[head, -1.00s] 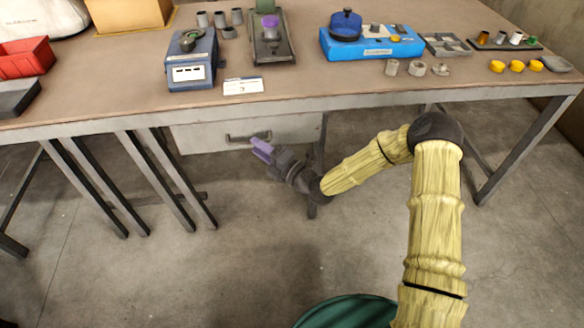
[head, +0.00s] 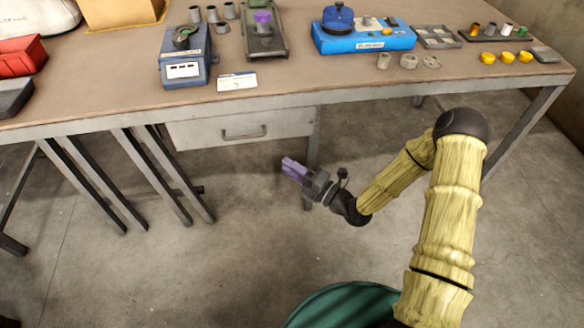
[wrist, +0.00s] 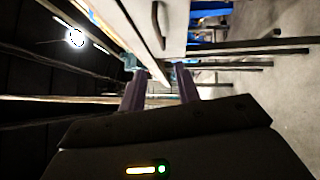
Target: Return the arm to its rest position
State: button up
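My gripper (head: 293,168) has purple fingers and is in front of the table's drawer, below the tabletop edge. It points up and to the left in the head view, at the end of my yellow, bamboo-like arm, which is bent at a dark elbow. In the wrist view the two purple fingers (wrist: 159,88) stand apart with a gap between them. Nothing is held between them.
The workbench (head: 285,85) carries a blue-grey device (head: 184,58), a bright blue unit (head: 365,38), a purple-topped part (head: 263,20) and several small cups. A drawer (head: 240,128) and metal legs are under it. The floor (head: 150,270) in front is clear.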

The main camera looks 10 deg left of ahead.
jog(key=shift+w, duration=0.1)
jog(key=w+d+m+g+h, duration=0.1)
jog(key=d+m+g+h, duration=0.1)
jog(key=d+m+h, duration=1.15)
jog(key=s+d+r+m+g+h, duration=0.2)
jog(key=s+d+r+m, duration=0.3)
jog(key=s+m, duration=0.3)
jog(key=s+d+r+m+g+h, duration=0.2)
jog(key=s+d+r+m, duration=0.35)
jog(key=m, duration=0.45)
jog(key=w+p+v, duration=0.3)
jog(key=p+v, duration=1.3)
jog(key=p, duration=0.1)
jog(key=w+r+p+v, duration=0.1)
jog(key=w+p+v, duration=0.2)
jog(key=p+v, duration=1.4)
jog(key=shift+a+r+m+p, duration=0.25)
jog(key=shift+r+m+p, duration=0.1)
jog(key=shift+r+p, duration=0.15)
